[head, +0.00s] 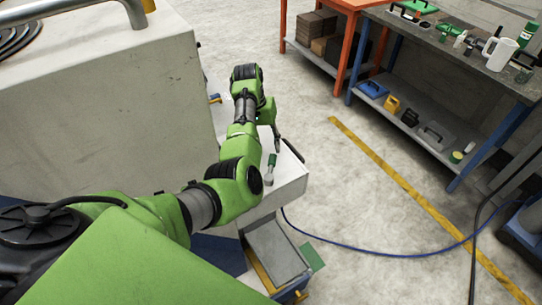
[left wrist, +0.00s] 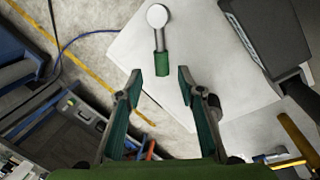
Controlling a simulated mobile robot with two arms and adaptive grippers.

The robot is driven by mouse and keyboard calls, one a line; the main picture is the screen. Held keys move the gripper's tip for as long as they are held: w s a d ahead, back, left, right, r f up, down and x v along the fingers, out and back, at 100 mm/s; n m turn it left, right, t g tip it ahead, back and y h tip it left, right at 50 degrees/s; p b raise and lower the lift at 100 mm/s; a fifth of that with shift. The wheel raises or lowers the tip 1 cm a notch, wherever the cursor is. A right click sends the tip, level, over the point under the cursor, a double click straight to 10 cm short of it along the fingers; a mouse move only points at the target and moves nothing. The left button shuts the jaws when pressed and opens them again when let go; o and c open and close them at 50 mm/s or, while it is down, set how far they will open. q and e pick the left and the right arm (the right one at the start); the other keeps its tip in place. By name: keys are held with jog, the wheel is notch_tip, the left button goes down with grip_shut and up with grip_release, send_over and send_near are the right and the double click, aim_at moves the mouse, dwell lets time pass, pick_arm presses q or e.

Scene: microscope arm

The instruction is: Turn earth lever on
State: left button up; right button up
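A small lever with a green grip (head: 272,160) and a pale round end (head: 268,179) lies on top of a white block (head: 291,184). In the left wrist view the green grip (left wrist: 161,65) is just beyond my fingertips, with the pale round end (left wrist: 157,16) farther away. My left gripper (head: 277,141) is above the block, close to the lever. In the left wrist view its two fingers (left wrist: 159,78) are spread apart, with nothing between them; the grip lies ahead of the gap. My right gripper is not in view.
A large pale machine body (head: 110,95) stands at the left. A workbench (head: 460,55) with bottles and tools is at the upper right. A blue cable (head: 375,252) crosses the floor. A yellow line (head: 430,214) marks open floor to the right.

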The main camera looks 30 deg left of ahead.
aim_at(271, 159)
pick_arm(q)
jog(key=f, duration=0.5)
jog(key=shift+w+d+f, duration=0.1)
jog(key=shift+w+d, duration=0.1)
jog(key=shift+d, duration=0.1)
jog(key=shift+d+f, duration=0.2)
jog(key=shift+f, duration=0.6)
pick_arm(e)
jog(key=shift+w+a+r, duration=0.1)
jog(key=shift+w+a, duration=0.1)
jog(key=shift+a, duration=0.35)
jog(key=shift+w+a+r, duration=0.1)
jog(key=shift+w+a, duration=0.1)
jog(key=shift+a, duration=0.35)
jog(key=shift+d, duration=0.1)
pick_arm(q)
jog(key=c, duration=1)
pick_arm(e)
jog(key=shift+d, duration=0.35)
